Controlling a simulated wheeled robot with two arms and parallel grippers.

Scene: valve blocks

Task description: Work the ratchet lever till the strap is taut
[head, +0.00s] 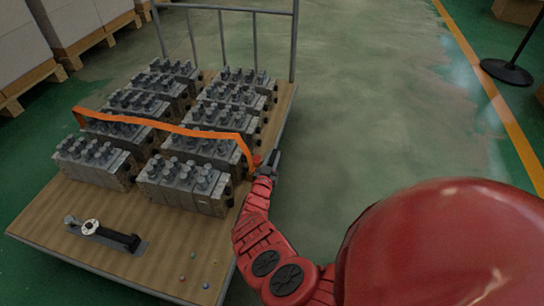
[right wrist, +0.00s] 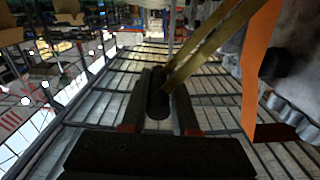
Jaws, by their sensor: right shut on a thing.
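The orange strap (head: 170,128) runs across the tops of the valve blocks, and its right end drops over the side of the load; it also shows in the right wrist view (right wrist: 258,70). My right gripper (head: 268,167) is at the cart's right side, beside that end. In the right wrist view its fingers (right wrist: 159,110) are shut on the dark grip of the ratchet lever (right wrist: 158,92). The lever's brass-coloured side bars slope up to the right, towards the blocks. The ratchet body is mostly hidden. My left gripper is not in view.
Two rows of grey valve blocks (head: 185,186) stand on the wooden cart deck (head: 180,250). A flat fixture with a black handle (head: 122,238) and small coloured bits lie at the deck's front. A rail (head: 225,10) closes the back.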

